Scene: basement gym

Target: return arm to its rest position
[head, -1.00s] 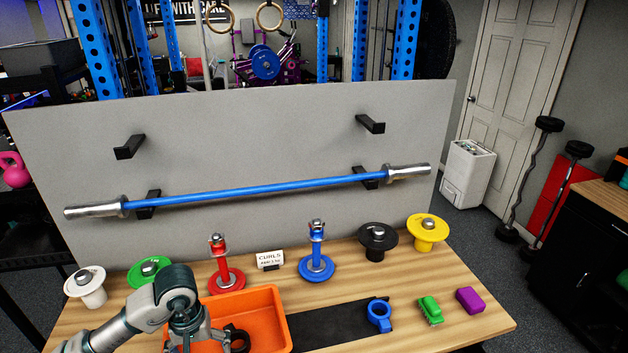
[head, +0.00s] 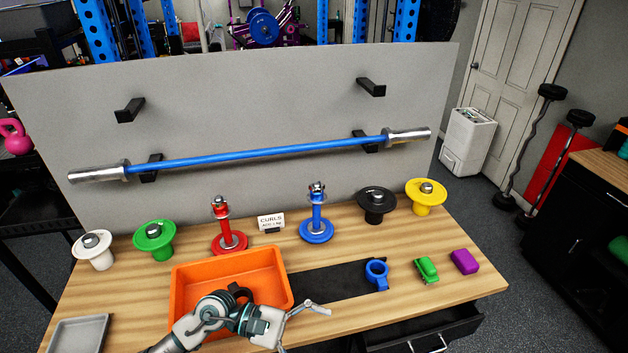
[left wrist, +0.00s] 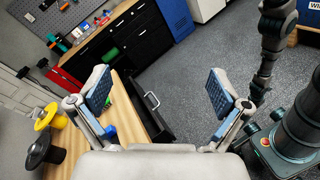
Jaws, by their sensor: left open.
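My left arm comes in from the bottom of the head view, across the front of the orange bin (head: 182,282). My left gripper (head: 300,328) is open and empty, past the bin's front right corner near the table's front edge. In the left wrist view its two padded fingers (left wrist: 160,95) are spread wide with nothing between them. A black piece (head: 238,290) shows in the bin, partly hidden behind my arm. My right gripper is not in view.
A blue collar (head: 377,274) lies on a black mat (head: 325,285). A green piece (head: 427,269) and a purple block (head: 464,261) lie to its right. Upright plate holders line the back. An open drawer (head: 430,335) juts out below the table's front. A grey tray (head: 78,334) sits front left.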

